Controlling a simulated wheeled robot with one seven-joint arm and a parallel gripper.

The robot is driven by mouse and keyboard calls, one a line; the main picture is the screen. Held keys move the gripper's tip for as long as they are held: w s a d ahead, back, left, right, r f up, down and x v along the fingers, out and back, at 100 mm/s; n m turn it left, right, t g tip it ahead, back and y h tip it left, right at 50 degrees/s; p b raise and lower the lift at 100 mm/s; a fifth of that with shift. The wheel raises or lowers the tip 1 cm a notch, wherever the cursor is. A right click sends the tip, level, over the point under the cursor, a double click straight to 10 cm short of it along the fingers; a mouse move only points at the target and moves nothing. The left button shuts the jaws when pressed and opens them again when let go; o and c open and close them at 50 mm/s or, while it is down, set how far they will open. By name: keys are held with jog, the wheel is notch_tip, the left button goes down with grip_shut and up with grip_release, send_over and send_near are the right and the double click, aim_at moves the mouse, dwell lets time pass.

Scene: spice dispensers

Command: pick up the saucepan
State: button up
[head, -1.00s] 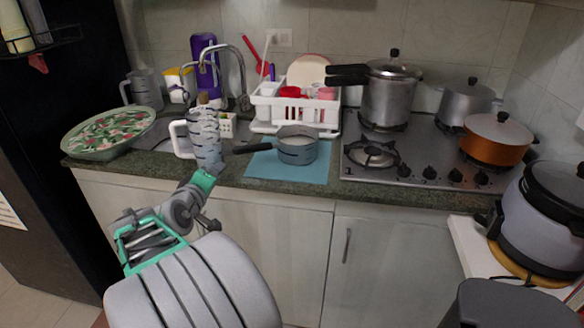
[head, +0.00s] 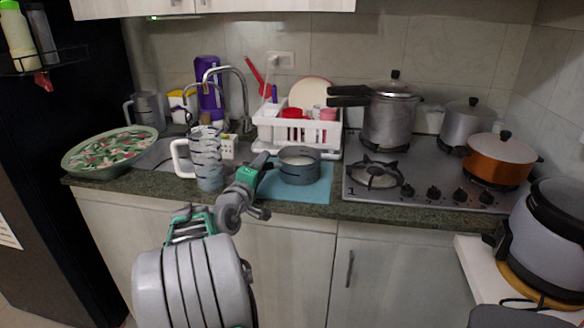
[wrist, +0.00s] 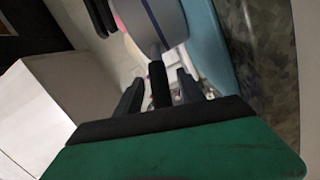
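The small grey saucepan (head: 299,168) stands upright on a blue mat (head: 312,190) on the counter, its dark handle pointing left. My gripper (head: 262,161) is at the handle, left of the pan body, and hides most of the handle in the head view. In the wrist view my gripper (wrist: 159,80) is open. The black handle (wrist: 159,84) lies between its two dark fingers with a visible gap on each side. The pan body (wrist: 153,22) is beyond the fingertips.
A striped glass jug (head: 207,160) with a white handle stands close left of my gripper. The white dish rack (head: 298,131) is behind the pan. The stove (head: 420,182) with several pots is to the right. A patterned tray (head: 110,150) is at the left.

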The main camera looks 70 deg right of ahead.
grip_shut()
dwell(0.8)
jog(key=shift+r, duration=0.15)
dwell(0.4)
